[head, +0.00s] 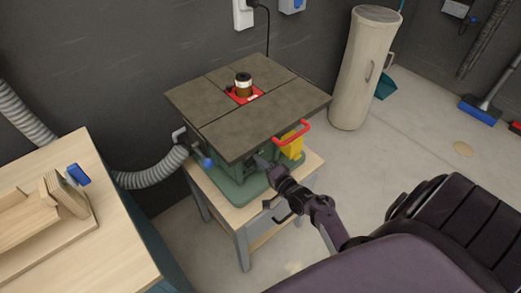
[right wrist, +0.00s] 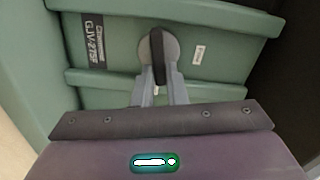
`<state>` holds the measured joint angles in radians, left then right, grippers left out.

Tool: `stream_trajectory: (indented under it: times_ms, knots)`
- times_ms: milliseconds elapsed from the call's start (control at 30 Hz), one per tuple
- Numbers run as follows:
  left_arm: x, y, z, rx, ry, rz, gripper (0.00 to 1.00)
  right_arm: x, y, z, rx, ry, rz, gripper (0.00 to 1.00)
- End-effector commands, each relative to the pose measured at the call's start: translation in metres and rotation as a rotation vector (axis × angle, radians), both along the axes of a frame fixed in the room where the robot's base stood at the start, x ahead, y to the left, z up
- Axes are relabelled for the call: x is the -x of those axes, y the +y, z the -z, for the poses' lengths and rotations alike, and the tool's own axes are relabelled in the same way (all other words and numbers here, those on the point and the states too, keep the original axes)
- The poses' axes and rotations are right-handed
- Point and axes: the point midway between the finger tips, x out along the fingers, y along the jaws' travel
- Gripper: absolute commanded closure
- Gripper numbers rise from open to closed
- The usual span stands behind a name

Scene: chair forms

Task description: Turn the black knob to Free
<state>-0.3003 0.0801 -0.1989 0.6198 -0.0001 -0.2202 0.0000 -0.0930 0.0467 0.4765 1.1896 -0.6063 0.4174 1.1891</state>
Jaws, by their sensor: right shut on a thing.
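The black knob (right wrist: 157,56) is an upright bar on a round grey disc on the green machine front, seen in the right wrist view. It stands nearly vertical, tilted slightly. My right gripper (right wrist: 159,80) is shut on the knob, with a grey finger on either side of its lower part. One small white label (right wrist: 198,55) is right of the disc, and another sits below the knob, partly hidden by the fingers; I cannot read either. In the head view my right gripper (head: 262,163) reaches the machine's front under the table top, where the knob is hidden. My left gripper is out of view.
The machine's dark table top (head: 245,105) overhangs the gripper. A red handle (head: 292,133) and yellow part are just right of it. A blue knob (head: 208,162) and grey hose (head: 150,175) are left. A wooden workbench (head: 110,215) stands at the left.

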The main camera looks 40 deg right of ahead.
Motion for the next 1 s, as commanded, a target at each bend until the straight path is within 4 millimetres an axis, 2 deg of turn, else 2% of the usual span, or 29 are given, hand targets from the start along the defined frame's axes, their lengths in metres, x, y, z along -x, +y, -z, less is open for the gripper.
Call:
stream_trajectory:
  times_ms: [400, 967, 1000]
  knots:
    - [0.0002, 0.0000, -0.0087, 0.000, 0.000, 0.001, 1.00, -0.0003, 0.0000, 0.0026, -0.194, 0.016, -0.001, 1.00]
    - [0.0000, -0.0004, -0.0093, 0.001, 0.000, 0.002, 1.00, 0.0001, -0.0002, 0.0040, -0.224, 0.020, 0.000, 1.00]
    - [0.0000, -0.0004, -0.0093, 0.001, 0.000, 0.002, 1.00, 0.0002, -0.0001, 0.0041, -0.223, 0.019, 0.000, 0.86]
